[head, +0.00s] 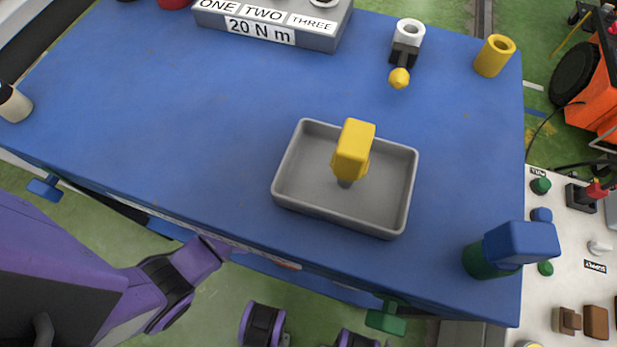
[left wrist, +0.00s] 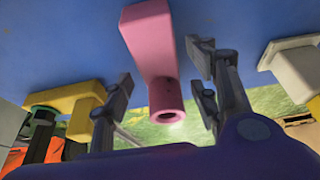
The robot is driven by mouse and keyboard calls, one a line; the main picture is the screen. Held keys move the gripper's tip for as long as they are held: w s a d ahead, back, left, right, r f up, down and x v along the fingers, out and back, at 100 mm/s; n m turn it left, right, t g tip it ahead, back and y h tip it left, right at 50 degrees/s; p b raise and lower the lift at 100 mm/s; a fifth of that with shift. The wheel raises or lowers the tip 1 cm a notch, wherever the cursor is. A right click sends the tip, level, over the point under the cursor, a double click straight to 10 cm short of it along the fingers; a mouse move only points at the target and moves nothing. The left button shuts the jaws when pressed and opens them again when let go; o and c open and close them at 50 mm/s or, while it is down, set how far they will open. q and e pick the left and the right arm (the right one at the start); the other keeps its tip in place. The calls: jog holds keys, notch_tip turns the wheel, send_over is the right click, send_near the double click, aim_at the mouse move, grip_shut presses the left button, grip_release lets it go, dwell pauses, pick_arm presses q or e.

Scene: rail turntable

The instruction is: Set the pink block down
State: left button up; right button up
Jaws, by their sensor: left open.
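The pink block (left wrist: 150,42) shows in the left wrist view as a long bar with a round, hollow end facing the camera. It lies between the spread fingers of my left gripper (left wrist: 161,68), which is open. A gap shows on each side of the block near the fingers. The block lies against a blue surface, but I cannot tell whether it touches it. I do not see the pink block in the head view, and the left gripper's fingers do not show there either. My right gripper is not in view.
On the blue table (head: 180,130), a grey tray (head: 335,222) holds a yellow block (head: 354,148). A blue block (head: 522,242) sits on a green piece at the right corner. A yellow tube (head: 492,58) and a labelled grey box (head: 262,28) stand farther back. The table's left-middle is clear.

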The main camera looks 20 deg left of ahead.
pick_arm(q)
jog(key=p+v, duration=0.2)
jog(key=v, duration=0.4)
jog(key=shift+s+r, duration=0.15)
jog(key=shift+r, duration=0.25)
jog(key=shift+s, duration=0.1)
